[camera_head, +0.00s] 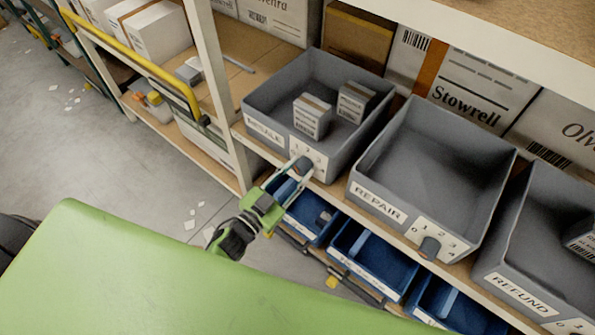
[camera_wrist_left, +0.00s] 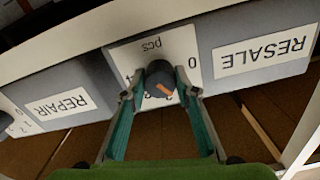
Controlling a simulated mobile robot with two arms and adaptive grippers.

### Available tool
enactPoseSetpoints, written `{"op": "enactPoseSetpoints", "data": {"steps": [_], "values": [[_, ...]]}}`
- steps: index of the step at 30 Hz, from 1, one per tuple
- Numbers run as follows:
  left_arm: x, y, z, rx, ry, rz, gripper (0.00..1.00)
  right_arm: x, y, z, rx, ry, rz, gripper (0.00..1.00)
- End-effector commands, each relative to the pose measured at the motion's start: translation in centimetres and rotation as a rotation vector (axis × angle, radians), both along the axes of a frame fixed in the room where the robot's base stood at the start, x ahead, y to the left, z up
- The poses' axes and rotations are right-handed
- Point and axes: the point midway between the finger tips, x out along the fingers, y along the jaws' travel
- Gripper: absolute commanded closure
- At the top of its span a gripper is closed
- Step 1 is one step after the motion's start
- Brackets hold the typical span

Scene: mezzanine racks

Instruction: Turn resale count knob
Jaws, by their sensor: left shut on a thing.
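The grey RESALE bin (camera_head: 262,102) stands on the shelf and holds two small boxes. On its front is a white dial plate (camera_head: 311,154) with a dark round count knob (camera_head: 303,164). The left wrist view shows the plate (camera_wrist_left: 183,47) upside down, with "pcs" and a 0; other digits are partly hidden. The knob (camera_wrist_left: 158,75) there has an orange mark pointing to the picture's lower right. My left gripper (camera_head: 295,174) is shut on the knob, with a fingertip on either side in the left wrist view (camera_wrist_left: 160,91). My right gripper is not in view.
A grey REPAIR bin (camera_head: 440,150) with its own knob (camera_head: 430,247) stands to the right, then a REFUND bin (camera_head: 545,225). Blue bins (camera_head: 372,262) sit on the level below. A yellow rail (camera_head: 130,57) is at the left. Paper scraps lie on the floor.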

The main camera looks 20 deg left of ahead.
Motion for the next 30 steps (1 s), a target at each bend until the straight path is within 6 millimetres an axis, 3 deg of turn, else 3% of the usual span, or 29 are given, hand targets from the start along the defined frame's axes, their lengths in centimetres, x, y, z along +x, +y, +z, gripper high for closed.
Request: {"op": "enactPoseSetpoints", "data": {"steps": [15,30], "values": [[0.0,0.0,-0.1,0.385,-0.139,-0.001,0.93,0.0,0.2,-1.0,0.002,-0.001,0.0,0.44],[0.0,0.1,0.0,0.53,-0.192,-0.001,0.93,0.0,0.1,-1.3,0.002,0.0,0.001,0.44]]}}
